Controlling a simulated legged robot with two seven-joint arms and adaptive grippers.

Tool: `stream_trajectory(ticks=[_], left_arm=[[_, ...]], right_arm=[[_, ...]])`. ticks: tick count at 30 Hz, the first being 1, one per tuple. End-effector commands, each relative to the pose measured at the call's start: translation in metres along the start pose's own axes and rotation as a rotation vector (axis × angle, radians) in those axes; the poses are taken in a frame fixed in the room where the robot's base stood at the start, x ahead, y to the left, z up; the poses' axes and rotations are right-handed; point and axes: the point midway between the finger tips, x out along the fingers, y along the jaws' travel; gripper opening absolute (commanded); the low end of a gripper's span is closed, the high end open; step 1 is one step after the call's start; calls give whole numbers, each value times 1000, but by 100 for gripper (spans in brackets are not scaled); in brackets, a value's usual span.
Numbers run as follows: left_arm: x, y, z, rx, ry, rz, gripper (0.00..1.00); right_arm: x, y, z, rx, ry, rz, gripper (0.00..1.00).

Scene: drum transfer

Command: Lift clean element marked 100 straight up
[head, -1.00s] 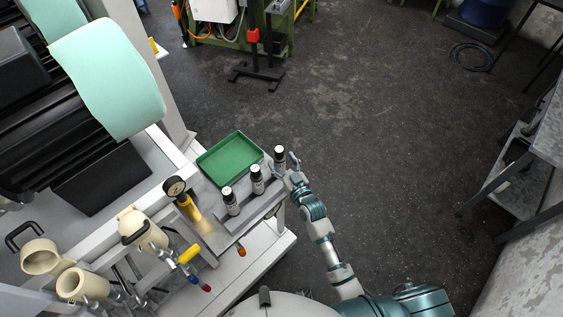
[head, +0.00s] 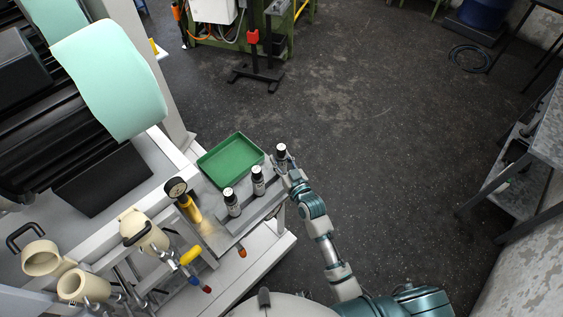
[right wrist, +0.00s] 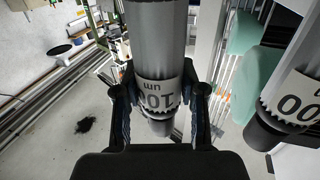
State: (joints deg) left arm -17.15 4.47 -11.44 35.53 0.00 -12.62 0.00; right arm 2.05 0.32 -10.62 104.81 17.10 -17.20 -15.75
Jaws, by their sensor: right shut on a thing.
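The element marked 100 (right wrist: 155,50) is a grey cylinder with a white "100 µm" label and a black end. The label appears upside down in the right wrist view. My right gripper (right wrist: 158,105) is shut on it, with one dark finger on each side near the label. In the head view this is the farthest right of three elements (head: 281,152), upright at the end of the row, with my right gripper (head: 284,168) around it. I cannot tell whether its base is clear of the holder. My left gripper is out of view.
Two similar elements, the middle one (head: 258,182) and the left one (head: 232,203), stand in the row. A neighbour (right wrist: 298,92) shows close by in the wrist view. A green tray (head: 230,158) lies behind the row. Floor is open to the right.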

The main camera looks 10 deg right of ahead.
Motion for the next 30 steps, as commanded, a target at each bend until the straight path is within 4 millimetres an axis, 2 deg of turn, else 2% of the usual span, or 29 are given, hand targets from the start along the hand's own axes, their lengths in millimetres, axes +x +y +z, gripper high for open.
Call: stream_trajectory(ticks=[1, 6, 9, 12, 16, 30], left_arm=[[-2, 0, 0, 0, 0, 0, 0], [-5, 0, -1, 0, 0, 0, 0], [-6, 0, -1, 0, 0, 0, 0], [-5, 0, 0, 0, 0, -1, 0], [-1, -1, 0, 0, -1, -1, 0], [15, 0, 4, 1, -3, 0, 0]], right_arm=[[0, 0, -15, 0, 9, 1, 0], [0, 0, -52, -1, 10, 1, 0], [0, 0, -68, -1, 8, 1, 0], [0, 0, -75, -1, 5, 1, 0], [0, 1, -73, -1, 4, 1, 0], [0, 0, -41, 0, 4, 0, 0]])
